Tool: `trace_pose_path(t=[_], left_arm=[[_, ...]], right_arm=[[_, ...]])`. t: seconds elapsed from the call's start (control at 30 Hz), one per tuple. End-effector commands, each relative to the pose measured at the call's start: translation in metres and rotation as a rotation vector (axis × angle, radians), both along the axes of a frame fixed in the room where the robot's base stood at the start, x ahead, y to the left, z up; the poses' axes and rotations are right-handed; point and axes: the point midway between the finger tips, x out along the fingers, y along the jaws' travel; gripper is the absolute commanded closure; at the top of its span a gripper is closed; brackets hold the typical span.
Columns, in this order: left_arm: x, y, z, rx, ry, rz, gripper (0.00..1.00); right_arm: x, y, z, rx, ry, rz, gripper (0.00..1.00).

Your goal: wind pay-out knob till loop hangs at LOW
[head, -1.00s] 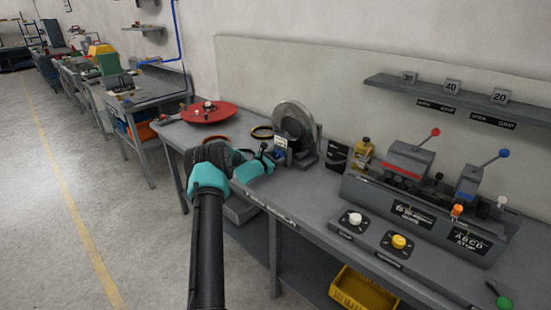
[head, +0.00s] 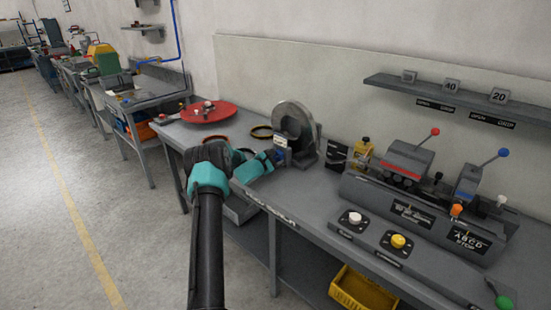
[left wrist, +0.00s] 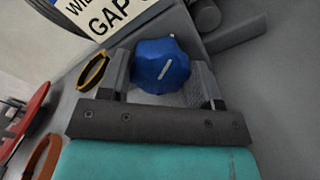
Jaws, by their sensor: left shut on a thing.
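The blue knob (left wrist: 162,66) with a white pointer line sits between the two fingers of my left gripper (left wrist: 165,82) in the left wrist view. The fingers are shut on its sides. In the head view my left gripper (head: 272,158) is at the foot of the grey coil wheel (head: 291,122), and the knob there is small and mostly covered. A dark plate (head: 337,154) with light marks stands right of the wheel. The hanging loop and its height cannot be made out. My right gripper is not in view.
A white label reading GAP (left wrist: 107,15) is beside the knob. A red disc (head: 208,112) and a dark yellow ring (head: 261,132) lie on the bench to the left. The grey machine (head: 420,210) with levers fills the right side, with white and yellow knobs in front.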

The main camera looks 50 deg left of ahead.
Motion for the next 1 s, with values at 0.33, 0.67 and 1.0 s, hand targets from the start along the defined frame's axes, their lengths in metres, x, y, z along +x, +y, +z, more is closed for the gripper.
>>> trace_pose_path(t=[0.33,0.67,1.0], left_arm=[[0.0,0.0,0.0,-0.002,0.0,0.0,0.26],[0.0,0.0,0.0,-0.002,0.0,0.0,0.16],[-0.023,-0.001,0.0,-0.002,0.001,0.001,0.16]], right_arm=[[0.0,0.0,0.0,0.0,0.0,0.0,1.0],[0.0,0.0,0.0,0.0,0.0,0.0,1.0],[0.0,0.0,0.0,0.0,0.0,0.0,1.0]])
